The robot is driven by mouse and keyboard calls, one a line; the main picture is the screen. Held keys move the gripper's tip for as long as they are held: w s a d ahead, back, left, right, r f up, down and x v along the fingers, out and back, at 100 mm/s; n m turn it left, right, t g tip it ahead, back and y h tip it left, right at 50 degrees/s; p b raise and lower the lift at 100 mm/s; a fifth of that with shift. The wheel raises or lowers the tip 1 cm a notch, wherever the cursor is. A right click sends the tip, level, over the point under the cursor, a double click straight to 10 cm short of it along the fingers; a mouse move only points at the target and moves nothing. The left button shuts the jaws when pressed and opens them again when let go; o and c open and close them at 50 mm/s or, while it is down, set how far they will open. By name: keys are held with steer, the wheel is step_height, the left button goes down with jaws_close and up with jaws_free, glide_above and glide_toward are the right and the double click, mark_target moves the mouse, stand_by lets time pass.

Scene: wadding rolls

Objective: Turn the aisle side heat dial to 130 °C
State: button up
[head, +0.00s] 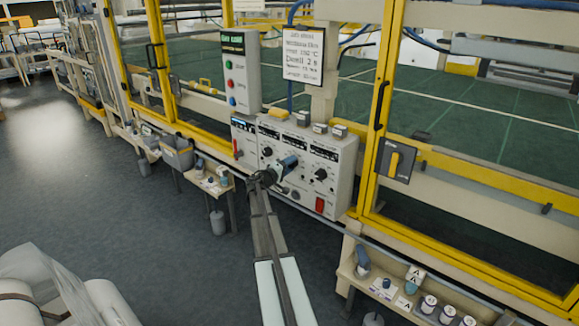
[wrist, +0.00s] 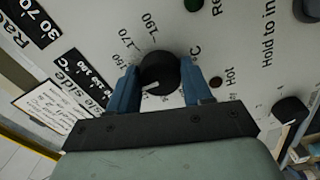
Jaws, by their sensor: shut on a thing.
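In the wrist view a round black dial (wrist: 160,72) with a white pointer line sits on the pale panel. My gripper (wrist: 163,76) is shut on it, one blue finger on each side. The pointer slants to the lower left in the picture, below the printed 150 mark; 170 and 190 stand further round. The number at the pointer is too covered to read. A black label (wrist: 84,82) beside it shows a word ending in "side" and °C. In the head view my gripper (head: 286,165) is at the control panel (head: 343,180) and hides this dial.
Another black knob (wrist: 291,111) is to the right in the wrist view. In the head view a further dial (head: 320,174) and a red switch (head: 320,205) are on the panel. A notice (head: 303,53) hangs above. Yellow frames (head: 378,130) flank the panel.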

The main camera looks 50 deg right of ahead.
steer(key=o, duration=1)
steer(key=shift+o, duration=0.2)
steer(key=a, duration=1.3)
steer(key=shift+a, duration=0.4)
steer(key=shift+n, duration=0.3)
